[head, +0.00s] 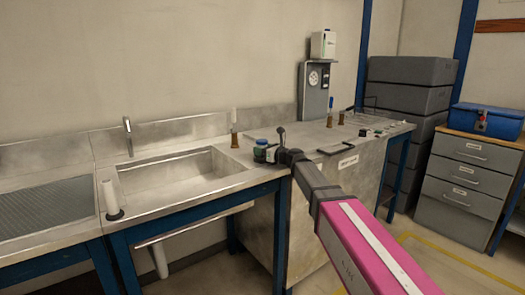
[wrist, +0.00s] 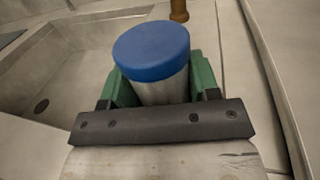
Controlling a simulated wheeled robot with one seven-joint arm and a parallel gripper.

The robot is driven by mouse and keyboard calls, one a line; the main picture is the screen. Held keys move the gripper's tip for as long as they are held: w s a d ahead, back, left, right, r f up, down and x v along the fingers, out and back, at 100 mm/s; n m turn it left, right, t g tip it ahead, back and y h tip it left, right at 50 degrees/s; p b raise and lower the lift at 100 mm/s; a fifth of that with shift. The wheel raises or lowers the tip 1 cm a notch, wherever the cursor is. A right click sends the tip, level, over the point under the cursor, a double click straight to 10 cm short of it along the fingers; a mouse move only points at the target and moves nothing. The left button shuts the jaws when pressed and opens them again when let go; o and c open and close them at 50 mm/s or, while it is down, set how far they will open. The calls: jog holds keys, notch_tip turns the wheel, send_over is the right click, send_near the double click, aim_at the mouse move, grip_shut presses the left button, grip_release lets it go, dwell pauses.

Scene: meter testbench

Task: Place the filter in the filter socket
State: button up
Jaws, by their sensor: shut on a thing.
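My gripper (head: 265,152) is shut on a grey cylinder with a blue cap, which looks to be the filter (head: 261,143). The wrist view shows the filter (wrist: 151,47) upright between the green jaw pads of my gripper (wrist: 152,84). It is over or on the counter strip to the right of the sink; I cannot tell whether its bottom touches the counter, since my gripper hides it. No filter socket can be told for certain. A white cylinder (head: 110,195) stands in a dark round base at the front left of the sink.
A brass-based piece (head: 235,140) with a pale top stands behind the filter. The sink (head: 175,185) with its tap (head: 128,137) is to the left. A steel bench (head: 325,140) with small fittings and a grey stand (head: 315,90) is to the right.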

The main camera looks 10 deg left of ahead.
jog(key=o, duration=1)
jog(key=shift+s+d, duration=0.1)
jog(key=v, duration=1.1)
jog(key=shift+s+d, duration=0.1)
jog(key=shift+d, duration=0.25)
